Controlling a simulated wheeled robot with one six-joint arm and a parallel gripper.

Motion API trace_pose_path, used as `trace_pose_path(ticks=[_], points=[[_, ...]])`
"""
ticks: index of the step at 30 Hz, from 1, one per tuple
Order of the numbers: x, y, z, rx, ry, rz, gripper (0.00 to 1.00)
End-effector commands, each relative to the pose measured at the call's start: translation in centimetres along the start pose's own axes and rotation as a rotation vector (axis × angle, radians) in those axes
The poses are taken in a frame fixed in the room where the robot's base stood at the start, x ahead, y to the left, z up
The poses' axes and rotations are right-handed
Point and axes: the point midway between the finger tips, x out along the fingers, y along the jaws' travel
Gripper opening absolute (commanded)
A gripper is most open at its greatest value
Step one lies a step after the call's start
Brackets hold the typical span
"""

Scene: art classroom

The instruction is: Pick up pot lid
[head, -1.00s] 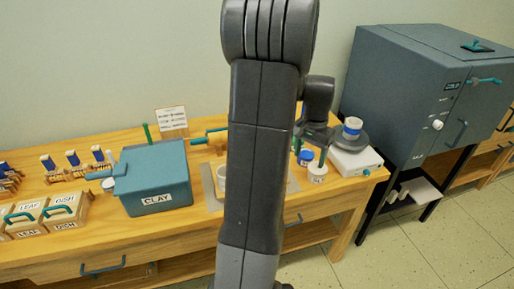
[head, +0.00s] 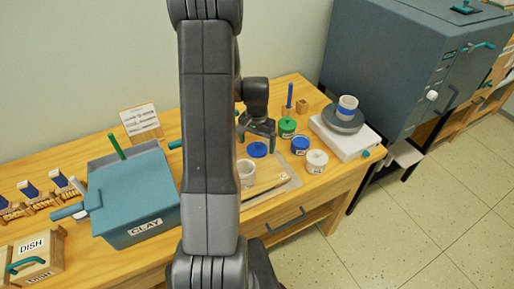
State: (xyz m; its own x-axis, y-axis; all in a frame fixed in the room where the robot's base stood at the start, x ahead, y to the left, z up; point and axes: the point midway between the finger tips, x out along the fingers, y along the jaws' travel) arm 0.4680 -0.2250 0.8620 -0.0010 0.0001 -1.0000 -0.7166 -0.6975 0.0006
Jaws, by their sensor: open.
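A flat blue disc that looks like a pot lid (head: 257,149) lies on the tray (head: 272,192) on the wooden bench. An open whitish pot (head: 246,172) stands on the tray just in front of it. My gripper (head: 257,131) is open and empty, pointing down, with its fingers spread just behind and above the blue lid in the picture. I cannot tell the exact height gap. My arm hides part of the tray's left side.
Green (head: 287,128), blue (head: 299,146) and white (head: 316,162) lidded jars stand close to the right of the gripper. A white wheel base (head: 345,143) bears a cup. The clay box (head: 135,198) stands left. The grey kiln (head: 390,60) is at the right.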

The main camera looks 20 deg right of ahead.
Motion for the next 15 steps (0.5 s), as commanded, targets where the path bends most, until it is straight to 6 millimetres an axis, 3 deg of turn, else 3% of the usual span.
trace_pose_path(ticks=[4, 12, 15], points=[[1.24, 0.02, 0.03, 0.0, -0.001, 0.0, 0.91], [1.48, 0.01, 0.0, 0.0, 0.0, 0.0, 0.91], [1.47, 0.01, 0.0, 0.0, 0.0, 0.0, 0.72]])
